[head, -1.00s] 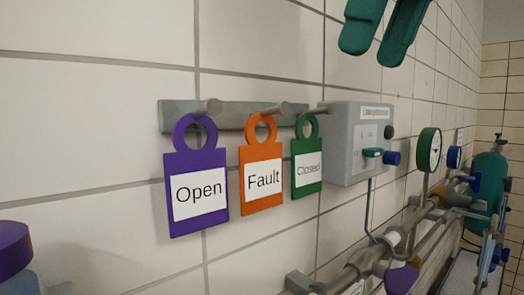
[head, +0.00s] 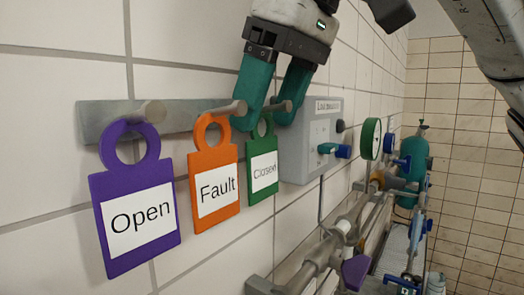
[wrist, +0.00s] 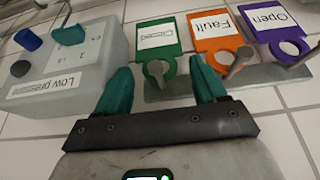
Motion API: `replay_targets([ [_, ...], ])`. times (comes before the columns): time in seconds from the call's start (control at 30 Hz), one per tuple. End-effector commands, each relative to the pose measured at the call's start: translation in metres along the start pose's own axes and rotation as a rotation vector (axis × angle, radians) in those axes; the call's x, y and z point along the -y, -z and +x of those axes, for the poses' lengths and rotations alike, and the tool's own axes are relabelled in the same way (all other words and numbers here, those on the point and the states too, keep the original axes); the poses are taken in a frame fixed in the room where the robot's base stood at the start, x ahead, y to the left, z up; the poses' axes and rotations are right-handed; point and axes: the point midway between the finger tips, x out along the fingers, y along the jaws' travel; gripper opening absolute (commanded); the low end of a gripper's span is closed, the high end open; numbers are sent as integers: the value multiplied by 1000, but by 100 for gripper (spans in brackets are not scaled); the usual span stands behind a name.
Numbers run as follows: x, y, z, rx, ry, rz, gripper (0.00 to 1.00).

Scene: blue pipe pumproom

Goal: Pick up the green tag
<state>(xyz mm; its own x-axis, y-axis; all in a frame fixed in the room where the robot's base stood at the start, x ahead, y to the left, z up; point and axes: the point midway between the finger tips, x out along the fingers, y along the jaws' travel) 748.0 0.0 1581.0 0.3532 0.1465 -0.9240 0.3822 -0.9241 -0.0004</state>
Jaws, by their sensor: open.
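The green tag (head: 262,168), labelled "Closed", hangs by its ring from a peg on the grey wall rail (head: 88,118). In the wrist view the green tag (wrist: 158,42) lies ahead between the fingers, its ring around the peg. My gripper (head: 262,122) has teal fingers that reach down to the ring, one on each side of the peg. In the wrist view my gripper (wrist: 165,82) is open with nothing held. In the head view the left finger and the orange tag's peg overlap; I cannot tell whether the fingers touch anything.
The orange "Fault" tag (head: 214,188) hangs close to the left, and the purple "Open" tag (head: 137,220) beyond it. A grey "Low pressure" box (head: 310,150) sits close to the right. Pipes with valves and a gauge (head: 371,138) run along the wall.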

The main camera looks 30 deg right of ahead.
Motion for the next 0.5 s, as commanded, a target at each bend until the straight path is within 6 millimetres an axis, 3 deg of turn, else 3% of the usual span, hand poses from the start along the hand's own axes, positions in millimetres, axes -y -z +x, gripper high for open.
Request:
replay_targets([
  [0.2,0,0,25,1,0,0,70],
  [0.5,-1,0,29,0,0,0,68],
])
